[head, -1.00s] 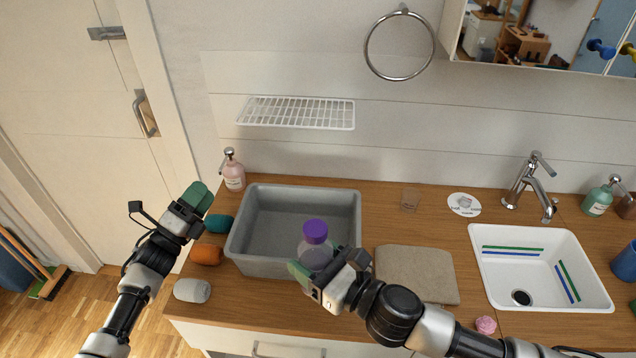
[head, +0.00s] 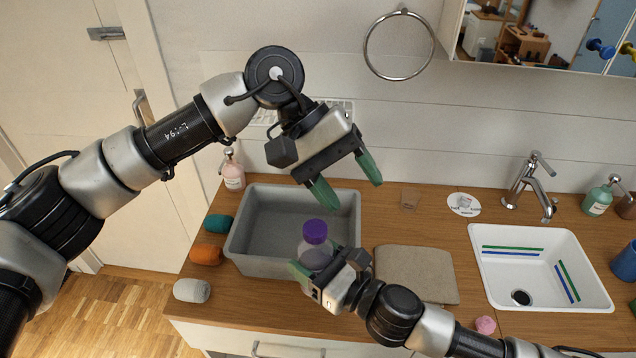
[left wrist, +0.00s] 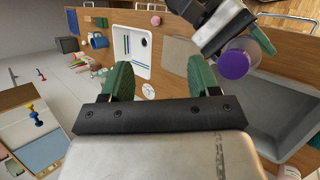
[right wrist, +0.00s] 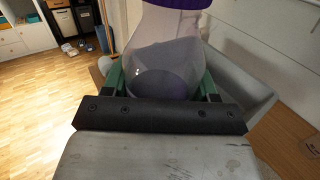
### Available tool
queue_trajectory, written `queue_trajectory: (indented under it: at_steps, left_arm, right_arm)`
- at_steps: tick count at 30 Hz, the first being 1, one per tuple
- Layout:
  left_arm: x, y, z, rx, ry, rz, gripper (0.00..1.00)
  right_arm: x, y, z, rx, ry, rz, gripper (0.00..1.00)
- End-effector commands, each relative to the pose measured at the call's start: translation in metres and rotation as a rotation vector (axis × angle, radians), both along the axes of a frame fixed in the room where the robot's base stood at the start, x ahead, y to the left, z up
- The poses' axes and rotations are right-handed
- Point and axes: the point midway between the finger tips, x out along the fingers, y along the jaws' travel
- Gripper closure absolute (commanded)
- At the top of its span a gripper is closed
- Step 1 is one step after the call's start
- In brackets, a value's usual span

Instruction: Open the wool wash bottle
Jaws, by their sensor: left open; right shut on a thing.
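The wool wash bottle (head: 316,252) is clear with a purple cap (head: 315,231) and stands upright at the front of the grey basin. My right gripper (head: 308,275) is shut on the bottle's body. In the right wrist view the bottle (right wrist: 165,60) fills the space between the green fingers, with the cap cut off at the top. My left gripper (head: 347,186) is open and empty, above and behind the bottle, with its fingers pointing down to the right. In the left wrist view the purple cap (left wrist: 234,65) shows to the right of the open fingers.
The grey basin (head: 240,225) stands on the wooden counter. Teal, orange and grey rolls (head: 206,253) lie left of it. A folded beige cloth (head: 418,275) lies to its right, then a white sink (head: 540,265). A pink pump bottle (head: 232,176) stands behind at left.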

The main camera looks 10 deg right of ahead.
Motion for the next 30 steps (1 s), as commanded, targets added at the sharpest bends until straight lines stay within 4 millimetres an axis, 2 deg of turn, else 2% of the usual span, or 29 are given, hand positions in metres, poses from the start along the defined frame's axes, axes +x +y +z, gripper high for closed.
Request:
queue_trajectory:
  at_steps: [1, 3, 6, 10, 14, 17, 24, 30]
  left_arm:
    - [-0.004, 0.004, 0.000, 0.074, -0.126, -0.081, 0.39]
    - [-0.005, 0.011, -0.004, 0.173, -0.272, -0.184, 0.39]
    - [-0.004, 0.023, -0.005, 0.298, -0.430, -0.304, 0.39]
    - [0.001, 0.035, -0.004, 0.409, -0.548, -0.401, 0.39]
    - [0.003, 0.041, -0.007, 0.457, -0.593, -0.441, 0.39]
    - [0.003, 0.041, -0.016, 0.463, -0.596, -0.447, 0.39]
    - [0.002, 0.041, -0.053, 0.460, -0.594, -0.444, 0.39]
    - [0.003, 0.041, -0.076, 0.457, -0.595, -0.442, 0.39]
  right_arm:
    - [0.000, 0.000, 0.001, 0.001, -0.002, 0.000, 1.00]
    - [0.000, 0.000, 0.001, 0.001, -0.002, 0.000, 1.00]
    - [0.000, 0.000, 0.001, 0.001, -0.002, 0.000, 1.00]
    - [0.000, 0.000, 0.001, 0.001, -0.002, 0.000, 1.00]
    - [0.000, 0.000, 0.001, 0.001, -0.002, 0.000, 1.00]
    - [0.000, 0.000, 0.001, 0.001, -0.002, 0.000, 1.00]
    - [0.000, 0.000, 0.001, 0.001, -0.002, 0.000, 1.00]
    - [0.000, 0.000, 0.001, 0.001, -0.002, 0.000, 1.00]
